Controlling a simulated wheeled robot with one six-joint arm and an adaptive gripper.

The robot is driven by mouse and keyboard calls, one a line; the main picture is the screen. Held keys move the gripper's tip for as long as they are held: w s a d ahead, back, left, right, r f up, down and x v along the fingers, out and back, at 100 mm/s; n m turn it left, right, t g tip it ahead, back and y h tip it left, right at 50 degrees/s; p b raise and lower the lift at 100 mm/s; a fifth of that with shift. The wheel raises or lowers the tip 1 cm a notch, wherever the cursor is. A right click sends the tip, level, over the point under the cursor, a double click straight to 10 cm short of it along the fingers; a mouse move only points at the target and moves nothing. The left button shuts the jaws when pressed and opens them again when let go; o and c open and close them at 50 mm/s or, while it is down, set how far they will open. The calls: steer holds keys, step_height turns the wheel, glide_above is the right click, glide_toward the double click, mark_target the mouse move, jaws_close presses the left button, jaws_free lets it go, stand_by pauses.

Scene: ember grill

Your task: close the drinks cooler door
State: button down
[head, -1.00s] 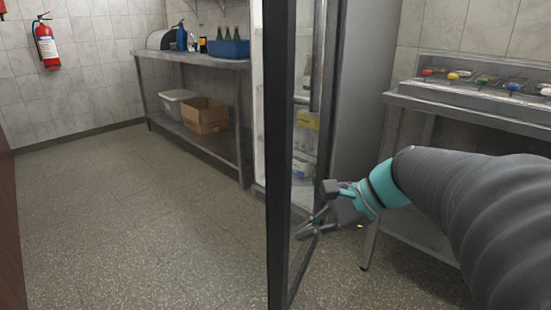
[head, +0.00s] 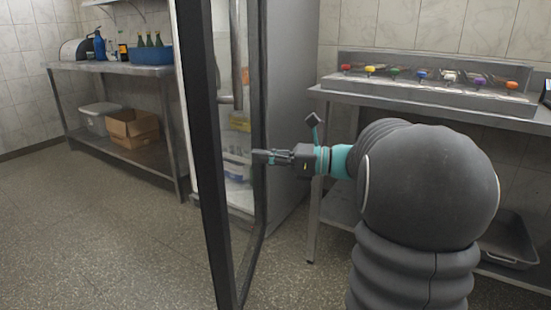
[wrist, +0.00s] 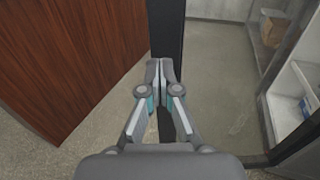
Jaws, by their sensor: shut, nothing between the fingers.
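The drinks cooler (head: 295,120) stands with its door open, and its lit inside shows shelves with a few items. The glass door has a dark frame (head: 208,150) and swings out toward me, seen nearly edge-on. A grey bar handle (head: 236,60) shows at its upper part. My gripper (head: 258,157) is shut and empty, pointing left at the door's right-hand frame bar in the head view. In the wrist view my closed fingertips (wrist: 162,64) are in front of the dark frame (wrist: 166,30); I cannot tell whether they touch it.
A steel counter (head: 440,105) with a tray of colourful-topped items stands right of the cooler. A steel table (head: 120,68) with bottles and a blue tub (head: 152,55) is at left. A brown wooden panel (wrist: 70,55) is left in the wrist view. Floor (head: 90,240) at left is clear.

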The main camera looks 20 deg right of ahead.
mark_target(217, 153)
steer(key=x, duration=0.8)
steer(key=shift+a, duration=0.1)
